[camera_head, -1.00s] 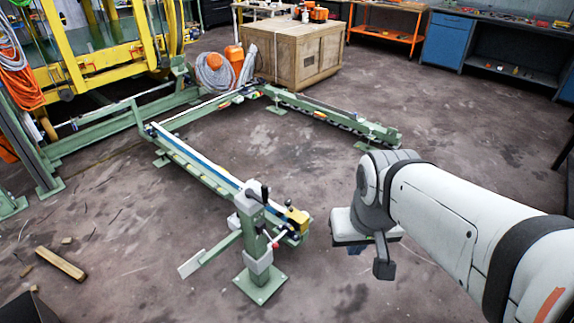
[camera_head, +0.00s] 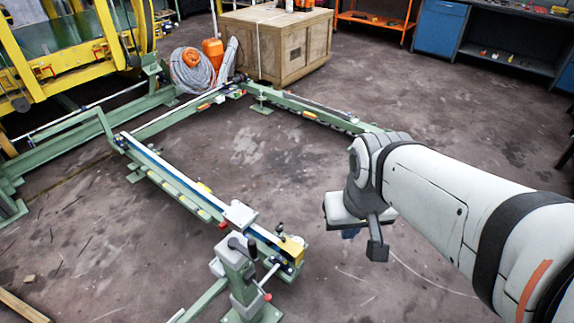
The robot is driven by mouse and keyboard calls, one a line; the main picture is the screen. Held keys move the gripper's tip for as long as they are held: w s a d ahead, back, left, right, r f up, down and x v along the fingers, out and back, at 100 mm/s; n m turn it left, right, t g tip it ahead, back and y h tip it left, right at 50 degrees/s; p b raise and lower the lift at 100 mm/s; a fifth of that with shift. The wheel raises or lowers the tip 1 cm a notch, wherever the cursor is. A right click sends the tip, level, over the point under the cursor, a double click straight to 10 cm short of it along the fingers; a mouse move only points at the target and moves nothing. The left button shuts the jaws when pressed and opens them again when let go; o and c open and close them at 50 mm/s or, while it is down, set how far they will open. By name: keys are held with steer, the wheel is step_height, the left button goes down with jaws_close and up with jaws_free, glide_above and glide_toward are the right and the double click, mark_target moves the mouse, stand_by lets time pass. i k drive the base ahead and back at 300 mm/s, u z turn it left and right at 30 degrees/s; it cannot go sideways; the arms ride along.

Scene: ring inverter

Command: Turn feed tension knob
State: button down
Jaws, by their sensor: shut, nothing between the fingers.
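A green control post (camera_head: 238,268) with a grey head stands at the lower centre, at the near end of a green rail (camera_head: 172,172). Small black knobs also show near the rail end. I cannot tell which is the feed tension knob. My gripper (camera_head: 376,249) hangs at the end of my white arm, right of the post and apart from it.
A yellow block (camera_head: 291,248) sits on the rail end. Another green rail (camera_head: 310,108) runs across the back. A wooden crate (camera_head: 278,45) stands behind, beside coiled hose (camera_head: 193,72). A yellow frame (camera_head: 75,60) stands at left. The floor between the rails and at right is clear.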

mark_target(279, 228)
steer(key=z, duration=1.7)
steer(key=i, duration=2.15)
steer(key=u, duration=1.25)
steer(key=k, duration=0.1)
steer(key=u, duration=2.2)
